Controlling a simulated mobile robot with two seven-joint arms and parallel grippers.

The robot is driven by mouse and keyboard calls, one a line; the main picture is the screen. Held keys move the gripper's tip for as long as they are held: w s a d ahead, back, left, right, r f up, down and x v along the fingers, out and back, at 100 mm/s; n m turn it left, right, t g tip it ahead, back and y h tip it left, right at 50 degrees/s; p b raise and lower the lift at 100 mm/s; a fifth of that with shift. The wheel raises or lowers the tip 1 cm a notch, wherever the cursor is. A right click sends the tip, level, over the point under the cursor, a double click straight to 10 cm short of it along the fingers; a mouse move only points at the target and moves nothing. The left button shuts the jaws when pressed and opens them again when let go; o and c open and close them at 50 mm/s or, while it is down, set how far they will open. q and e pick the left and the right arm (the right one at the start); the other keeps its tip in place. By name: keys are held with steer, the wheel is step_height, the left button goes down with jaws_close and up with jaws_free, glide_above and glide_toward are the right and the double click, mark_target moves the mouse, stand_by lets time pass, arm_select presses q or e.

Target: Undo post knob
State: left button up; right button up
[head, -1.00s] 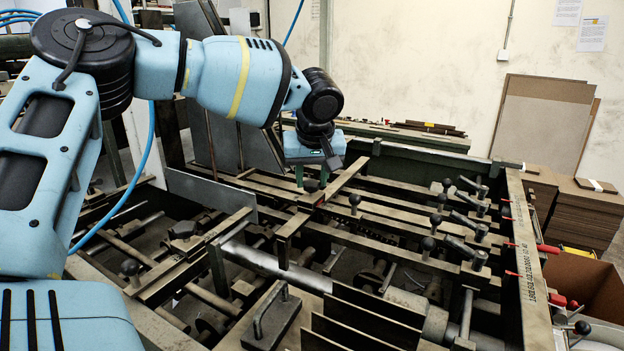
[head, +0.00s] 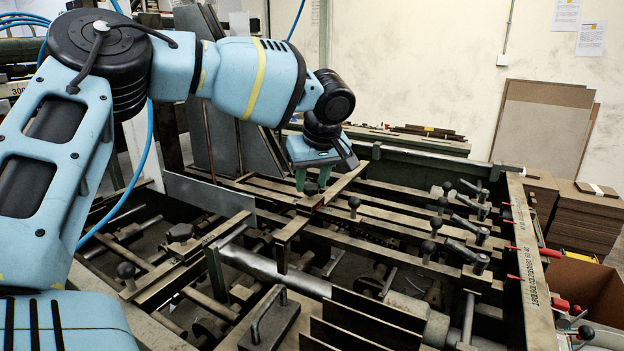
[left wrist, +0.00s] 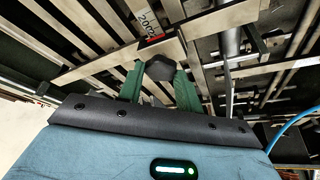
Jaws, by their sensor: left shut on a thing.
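My left gripper (head: 313,182) reaches down over the feeder frame, beside a crossing flat bar. In the left wrist view its green fingers (left wrist: 157,82) stand on either side of a black post knob (left wrist: 159,69) and are shut on it. In the head view the fingers largely hide this knob (head: 311,187). The post below it cannot be made out. A red-and-white label marked 200 shows on the bar (left wrist: 149,24) close to the knob. My right gripper is not in view.
Several other black knobs stand on the feeder rails to the right, one (head: 354,203) close by. A crossing flat bar (head: 345,184) runs right next to the gripper. Raised plates (head: 365,315) stand in front.

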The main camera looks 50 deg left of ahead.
arm_select(q)
steer(key=o, duration=1)
steer(key=shift+r, duration=0.1)
steer(key=v, duration=0.7)
steer(key=shift+d+r, duration=0.15)
steer(key=shift+r, duration=0.1)
